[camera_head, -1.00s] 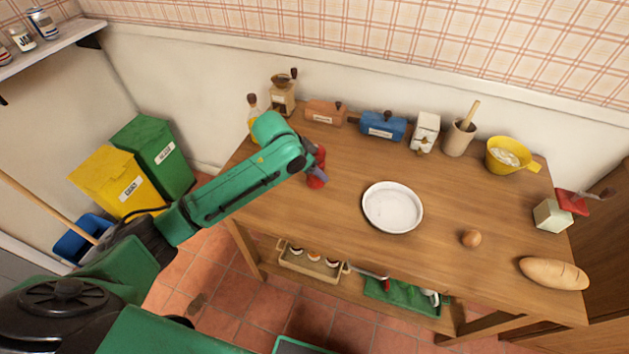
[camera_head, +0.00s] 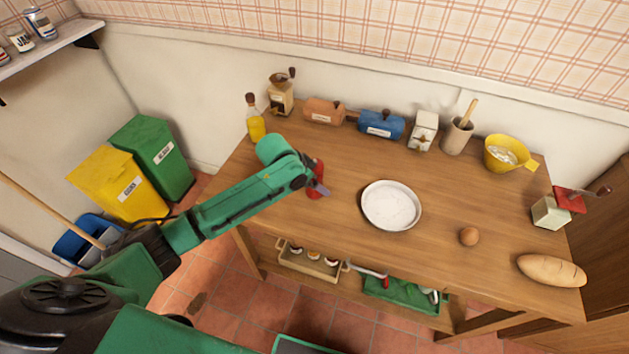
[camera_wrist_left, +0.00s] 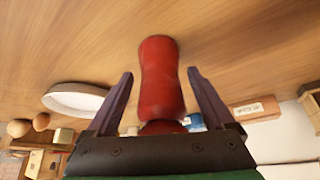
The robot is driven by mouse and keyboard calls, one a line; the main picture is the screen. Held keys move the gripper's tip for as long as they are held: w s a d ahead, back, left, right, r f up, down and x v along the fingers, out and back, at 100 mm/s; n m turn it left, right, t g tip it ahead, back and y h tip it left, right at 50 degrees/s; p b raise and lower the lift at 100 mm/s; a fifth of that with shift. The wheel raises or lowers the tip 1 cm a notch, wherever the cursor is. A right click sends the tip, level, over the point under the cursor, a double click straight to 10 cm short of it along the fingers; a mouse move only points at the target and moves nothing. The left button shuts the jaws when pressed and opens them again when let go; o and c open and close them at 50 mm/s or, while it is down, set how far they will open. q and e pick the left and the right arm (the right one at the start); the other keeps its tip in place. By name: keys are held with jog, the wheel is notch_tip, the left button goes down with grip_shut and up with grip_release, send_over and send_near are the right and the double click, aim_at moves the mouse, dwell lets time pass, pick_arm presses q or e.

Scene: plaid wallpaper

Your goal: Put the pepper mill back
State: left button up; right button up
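The red pepper mill (camera_head: 318,168) is on the left part of the wooden table, partly hidden by my left gripper (camera_head: 318,187) in the head view. In the left wrist view the waisted red mill (camera_wrist_left: 161,80) lies between the two fingers of the left gripper (camera_wrist_left: 162,90). A gap shows on each side of the mill, so the fingers are open around it and not visibly touching it. One end of the mill is hidden behind the gripper's palm. My right gripper is not in view.
A white round dish (camera_head: 391,206) is right of the mill. Table wood between mill and dish is clear.

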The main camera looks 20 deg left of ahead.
pick_arm(q)
jog(key=v, duration=1.2)
jog(key=shift+r, duration=0.2)
jog(key=shift+d+f, duration=0.1)
